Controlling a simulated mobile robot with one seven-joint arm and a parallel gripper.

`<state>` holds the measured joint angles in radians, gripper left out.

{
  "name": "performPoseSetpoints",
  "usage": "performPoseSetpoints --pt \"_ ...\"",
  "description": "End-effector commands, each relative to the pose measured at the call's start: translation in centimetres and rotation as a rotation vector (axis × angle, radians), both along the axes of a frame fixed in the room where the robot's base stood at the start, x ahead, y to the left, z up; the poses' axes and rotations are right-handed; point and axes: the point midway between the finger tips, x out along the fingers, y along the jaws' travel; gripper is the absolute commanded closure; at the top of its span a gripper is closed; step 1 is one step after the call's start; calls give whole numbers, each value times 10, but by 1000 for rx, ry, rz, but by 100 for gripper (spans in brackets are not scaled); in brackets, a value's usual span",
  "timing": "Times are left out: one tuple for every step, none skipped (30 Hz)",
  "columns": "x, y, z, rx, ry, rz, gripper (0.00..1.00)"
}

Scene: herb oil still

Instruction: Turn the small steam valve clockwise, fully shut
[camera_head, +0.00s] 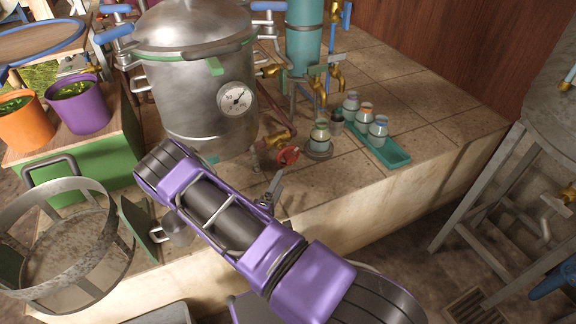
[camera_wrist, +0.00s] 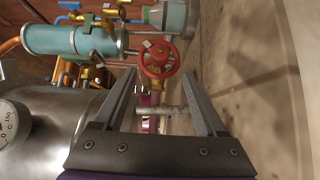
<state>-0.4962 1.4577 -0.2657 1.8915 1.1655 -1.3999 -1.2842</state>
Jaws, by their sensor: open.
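A small valve with a red handwheel (camera_head: 287,155) sits on a brass body at the front of the metal still pot, low over the tiled bench. In the wrist view the red wheel (camera_wrist: 159,59) is seen nearly face-on, just past and between the two fingertips. My gripper (camera_wrist: 158,76) is open and empty, with grey fingers on both sides of the line to the wheel; I see no contact. In the head view my gripper (camera_head: 273,188) is just in front of and below the wheel, and my purple arm hides part of it.
The still pot (camera_head: 198,85) with a dial gauge stands left of the valve. A jar (camera_head: 320,136) on a round plate stands close right, then a teal tray (camera_head: 392,152) with several jars.

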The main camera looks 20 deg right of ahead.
Motion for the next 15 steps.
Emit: performPoseSetpoints --pt "9 -9 0 -1 -3 -3 26" --pt "13 -14 0 -1 -3 -3 26" --pt "20 -20 0 0 -3 -3 26" --pt "25 -24 0 -1 -2 -3 26" --pt "29 -29 0 -1 -3 -2 26" --pt "35 -34 0 0 -4 -2 26" --pt "39 -38 0 0 -3 -2 26" --pt "43 -41 0 0 -3 -2 26" --pt "48 -46 0 -1 -3 -1 26" --pt "51 -49 0 -1 -3 -1 26" --pt "54 -51 0 -1 -2 -1 26" --pt "58 -55 0 0 -3 -1 26" --pt "60 -57 0 0 -1 -1 26" --pt "62 -58 0 0 -1 0 26" --pt "64 -60 0 0 -1 0 26"
